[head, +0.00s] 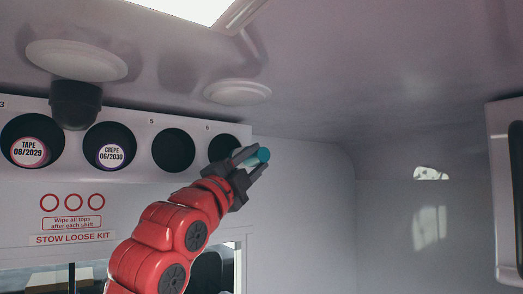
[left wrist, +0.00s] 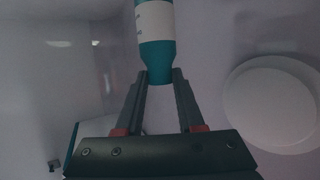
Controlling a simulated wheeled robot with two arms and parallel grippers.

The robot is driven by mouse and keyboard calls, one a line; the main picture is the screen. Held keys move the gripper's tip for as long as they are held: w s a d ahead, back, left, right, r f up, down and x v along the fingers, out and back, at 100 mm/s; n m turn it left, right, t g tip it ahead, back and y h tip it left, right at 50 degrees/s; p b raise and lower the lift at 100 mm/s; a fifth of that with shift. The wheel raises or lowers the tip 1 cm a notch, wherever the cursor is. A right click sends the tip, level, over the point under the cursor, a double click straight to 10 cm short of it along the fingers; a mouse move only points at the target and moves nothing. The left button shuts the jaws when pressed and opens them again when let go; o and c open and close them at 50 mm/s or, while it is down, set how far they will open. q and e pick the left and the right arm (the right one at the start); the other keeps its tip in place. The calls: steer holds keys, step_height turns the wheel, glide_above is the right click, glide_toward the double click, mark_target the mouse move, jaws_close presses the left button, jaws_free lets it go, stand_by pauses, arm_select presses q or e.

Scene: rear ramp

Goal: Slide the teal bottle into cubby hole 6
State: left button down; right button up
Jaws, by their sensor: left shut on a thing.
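The teal bottle (head: 263,155) is held by my left gripper (head: 251,162), with its rounded teal end beyond the fingers. In the left wrist view the bottle (left wrist: 158,58) has a white label and its narrowing end sits between the fingertips of the gripper (left wrist: 159,77). Cubby hole 6 (head: 219,146) is a dark round opening at the right end of the white panel. The gripper and bottle overlap its right side in the picture; I cannot tell how far in front they are. My right gripper is not in view.
Cubby hole 5 (head: 173,150) looks empty. To its left, holes hold round items labelled CREPE (head: 111,155) and TAPE (head: 30,152). The space right of the panel is clear up to a wall unit (head: 507,190).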

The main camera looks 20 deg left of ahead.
arm_select(q)
steer(key=w+a+p, duration=0.3)
steer(key=w+a, duration=0.3)
steer(key=a, duration=0.2)
steer(key=shift+a+r, duration=0.15)
steer(key=shift+a, duration=0.05)
stand_by(0.4)
jaws_free()
stand_by(0.6)
stand_by(0.5)
